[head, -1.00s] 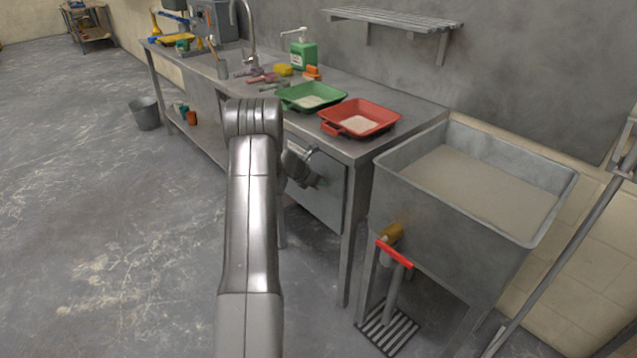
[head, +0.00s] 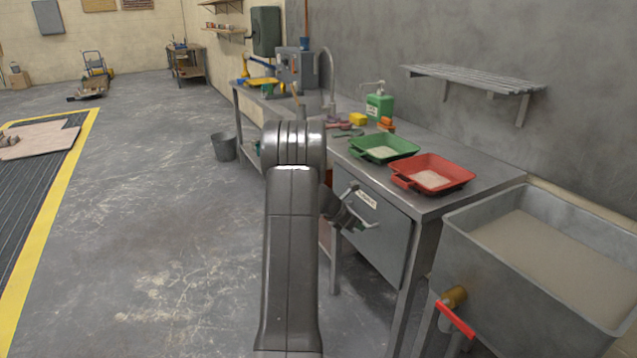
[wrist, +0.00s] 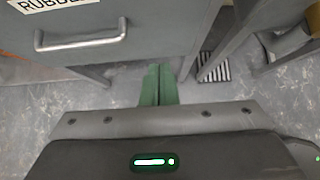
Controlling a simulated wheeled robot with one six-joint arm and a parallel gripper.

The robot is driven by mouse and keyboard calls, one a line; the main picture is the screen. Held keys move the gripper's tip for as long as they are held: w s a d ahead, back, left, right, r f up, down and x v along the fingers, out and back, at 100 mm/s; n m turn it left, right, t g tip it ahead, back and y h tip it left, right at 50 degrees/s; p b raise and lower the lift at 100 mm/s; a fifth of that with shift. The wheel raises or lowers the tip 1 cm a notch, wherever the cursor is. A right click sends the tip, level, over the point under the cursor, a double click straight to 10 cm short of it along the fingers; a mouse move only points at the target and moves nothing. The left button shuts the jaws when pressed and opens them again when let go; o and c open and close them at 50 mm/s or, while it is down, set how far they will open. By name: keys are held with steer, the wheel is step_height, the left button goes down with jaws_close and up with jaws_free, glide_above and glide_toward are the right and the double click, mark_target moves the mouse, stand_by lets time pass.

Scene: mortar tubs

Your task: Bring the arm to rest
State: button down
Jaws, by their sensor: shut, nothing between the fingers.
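My arm (head: 290,240) rises in the middle of the head view and bends over at its top. My gripper (head: 352,222) shows partly behind the arm, in front of the steel bench's drawer. In the wrist view my gripper's two green fingers (wrist: 158,85) are together with nothing between them. They point down towards the floor, below the drawer front (wrist: 110,30) with its metal handle (wrist: 80,42). The gripper appears apart from the handle.
The steel bench (head: 480,185) holds a green tray (head: 408,147) and a red tray (head: 455,166). A grey tub (head: 480,270) with a red-handled valve (head: 455,318) stands at right. A bucket (head: 223,147) stands on the floor. Open floor lies at left.

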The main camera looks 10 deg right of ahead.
steer(key=shift+f, duration=0.1)
glide_toward(389, 238)
step_height(389, 238, down, 3)
steer(key=shift+w+d+f, duration=0.1)
steer(key=shift+w+d, duration=0.1)
steer(key=shift+d, duration=0.4)
steer(key=shift+w+d+f, duration=0.15)
steer(key=shift+w+d, duration=0.1)
steer(key=shift+d, duration=0.35)
steer(key=shift+w+d+f, duration=0.1)
steer(key=shift+w+d, duration=0.1)
steer(key=shift+d, duration=0.35)
steer(key=shift+a+r, duration=0.1)
